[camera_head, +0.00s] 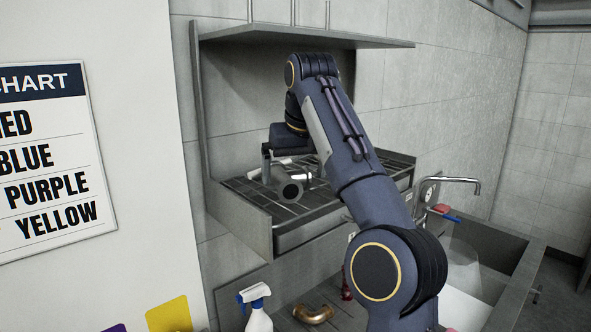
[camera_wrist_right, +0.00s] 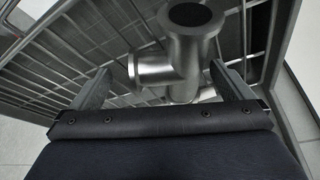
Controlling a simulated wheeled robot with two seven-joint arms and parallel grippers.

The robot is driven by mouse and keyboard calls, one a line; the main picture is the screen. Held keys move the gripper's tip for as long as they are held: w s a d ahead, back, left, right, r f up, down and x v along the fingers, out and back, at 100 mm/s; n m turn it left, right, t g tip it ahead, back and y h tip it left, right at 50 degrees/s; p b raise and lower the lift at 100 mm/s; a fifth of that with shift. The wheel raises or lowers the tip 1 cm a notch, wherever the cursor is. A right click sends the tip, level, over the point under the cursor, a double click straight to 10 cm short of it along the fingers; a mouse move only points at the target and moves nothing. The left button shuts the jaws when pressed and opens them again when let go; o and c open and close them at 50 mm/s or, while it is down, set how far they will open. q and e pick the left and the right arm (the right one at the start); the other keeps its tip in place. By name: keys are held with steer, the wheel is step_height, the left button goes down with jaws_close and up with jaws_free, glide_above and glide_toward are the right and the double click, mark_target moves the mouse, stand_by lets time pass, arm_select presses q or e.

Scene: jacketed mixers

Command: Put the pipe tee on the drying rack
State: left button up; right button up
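The pipe tee (camera_head: 290,189) is a shiny grey metal fitting with flanged ends. It appears to rest on the bars of the drying rack (camera_head: 243,188), which is mounted on the wall under a shelf. My right gripper (camera_head: 291,168) is over the rack at the tee. In the right wrist view, the tee (camera_wrist_right: 182,52) is between and just beyond the spread fingers of the right gripper (camera_wrist_right: 163,78). A gap shows beside the left finger; contact on the other side is unclear. My left gripper is not in view.
A metal shelf (camera_head: 300,36) hangs above the rack. Below are a spray bottle (camera_head: 257,312) and a brass elbow pipe (camera_head: 313,314). A sink with a tap (camera_head: 462,180) is at right, with a red and blue item (camera_head: 443,211) near it. A colour chart (camera_head: 50,150) hangs at left.

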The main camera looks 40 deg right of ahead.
mark_target(302, 172)
steer(key=shift+r, duration=0.2)
steer(key=shift+s+r, duration=0.2)
steer(key=shift+r, duration=0.3)
steer(key=s, duration=0.1)
steer(key=s+b, duration=0.1)
steer(key=s+a+b, duration=0.1)
steer(key=shift+f, duration=0.3)
steer(key=s+a+b, duration=0.2)
steer(key=s, duration=0.6)
steer(key=shift+s+a+r, duration=0.25)
steer(key=shift+a+r, duration=0.05)
steer(key=shift+a, duration=0.05)
